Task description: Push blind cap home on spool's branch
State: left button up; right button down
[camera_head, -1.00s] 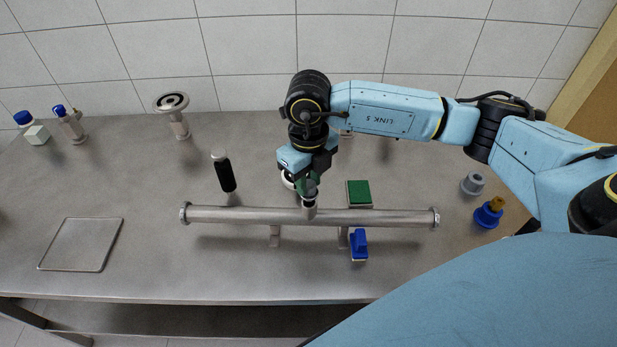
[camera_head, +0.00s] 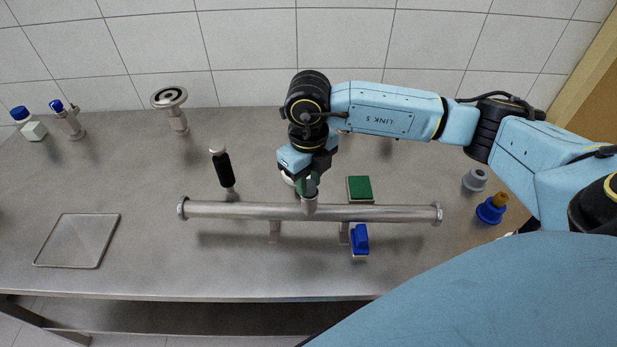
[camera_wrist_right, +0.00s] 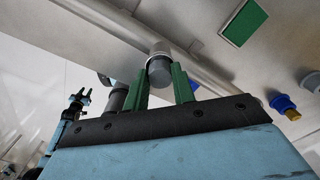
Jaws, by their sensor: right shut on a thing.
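The spool (camera_head: 250,210) is a long metal pipe lying across the bench on supports, with a flanged ring at each end. Its short branch (camera_head: 310,205) stands up from the middle; it also shows in the wrist view (camera_wrist_right: 160,48). My right gripper (camera_head: 308,184) is directly above the branch. Its green fingers in the wrist view (camera_wrist_right: 164,88) are shut on the dark grey blind cap (camera_wrist_right: 159,72). The cap is in line with the branch and appears to meet its end; how far it is seated cannot be told. The fingers mostly hide the cap in the head view. My left gripper is not in view.
A green pad (camera_head: 360,188) and a blue-handled tool (camera_head: 360,239) lie close to the spool. A black-handled tool (camera_head: 223,169) stands behind it. A grey fitting (camera_head: 475,180) and a blue fitting (camera_head: 491,209) stand at right. A tray (camera_head: 78,241) lies at left, with free bench between.

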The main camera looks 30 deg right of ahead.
jog(key=shift+f, duration=0.1)
jog(key=shift+f+b, duration=0.4)
jog(key=shift+b, duration=0.1)
jog(key=c, duration=1.1)
grip_release()
jog(key=shift+r, duration=0.1)
notch_tip(320, 180, up, 17)
jog(key=shift+r+p, duration=0.15)
jog(key=shift+p, duration=0.75)
